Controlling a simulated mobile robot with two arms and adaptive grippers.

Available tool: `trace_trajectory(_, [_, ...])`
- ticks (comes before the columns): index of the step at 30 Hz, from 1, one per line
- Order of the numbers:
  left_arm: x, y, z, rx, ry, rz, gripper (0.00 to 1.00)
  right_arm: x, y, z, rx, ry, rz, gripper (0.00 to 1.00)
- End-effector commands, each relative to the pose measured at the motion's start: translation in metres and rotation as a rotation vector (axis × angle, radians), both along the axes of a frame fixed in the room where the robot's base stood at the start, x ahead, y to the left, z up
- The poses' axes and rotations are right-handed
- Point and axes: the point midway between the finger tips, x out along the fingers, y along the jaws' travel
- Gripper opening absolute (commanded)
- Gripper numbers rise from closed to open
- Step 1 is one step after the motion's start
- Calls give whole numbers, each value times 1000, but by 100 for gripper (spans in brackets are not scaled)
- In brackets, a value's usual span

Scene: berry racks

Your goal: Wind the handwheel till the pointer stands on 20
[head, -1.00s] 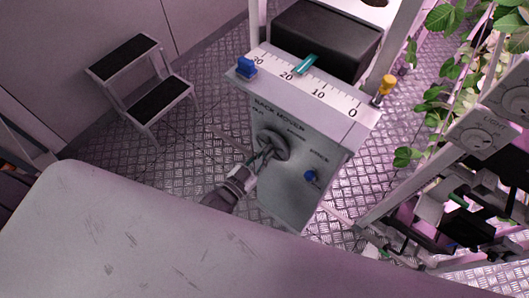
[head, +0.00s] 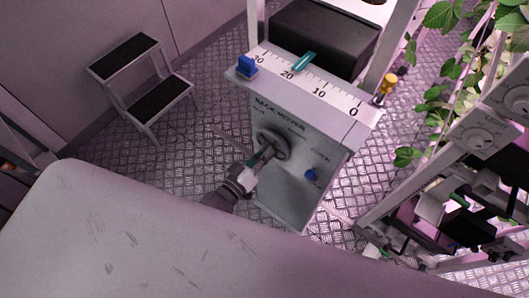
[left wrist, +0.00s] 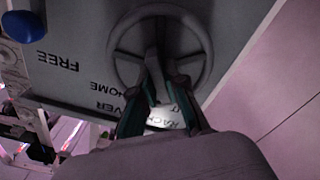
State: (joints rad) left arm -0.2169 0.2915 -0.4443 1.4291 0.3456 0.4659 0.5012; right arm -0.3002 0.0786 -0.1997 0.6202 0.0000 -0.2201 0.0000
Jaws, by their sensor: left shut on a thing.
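The handwheel (head: 283,146) is a grey ring on the front of the grey rack-mover box. In the left wrist view the wheel (left wrist: 204,42) shows from close up, with its spokes. My left gripper (head: 266,155) is at the wheel; in the left wrist view its teal-padded fingers (left wrist: 158,92) are closed on a grey grip at the wheel, partly hidden by the fingers. The teal pointer (head: 304,62) lies across the top scale (head: 335,99), marked 30, 20, 10, 0 from left to right. Its near end stands close to the 20 mark; the exact reading is hard to tell.
A blue knob (head: 311,174) sits low on the box front. A blue block (head: 246,66) and a yellow knob (head: 388,83) flank the scale. A step stool (head: 151,81) stands left, a plant rack at right. A pale surface (head: 130,235) fills the foreground.

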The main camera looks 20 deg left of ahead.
Motion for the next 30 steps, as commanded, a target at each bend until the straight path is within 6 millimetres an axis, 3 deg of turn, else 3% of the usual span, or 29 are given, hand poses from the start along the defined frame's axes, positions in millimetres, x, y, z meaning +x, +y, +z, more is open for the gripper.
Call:
trace_trajectory(18, [-1, 0, -2, -38, 18, -1, 0, 0, 0, -1, 0, 0, 0, 0])
trace_trajectory(19, [-1, 0, -2, -38, 18, -1, 16, 0, 0, -1, 0, 0, 0, 0])
trace_trajectory(23, [-1, 0, -1, -38, 18, 0, 37, 0, 0, -1, 0, 0, 0, 0])
trace_trajectory(30, [0, 0, -1, -38, 15, 0, 38, 0, -1, -1, -1, 0, 1, 0])
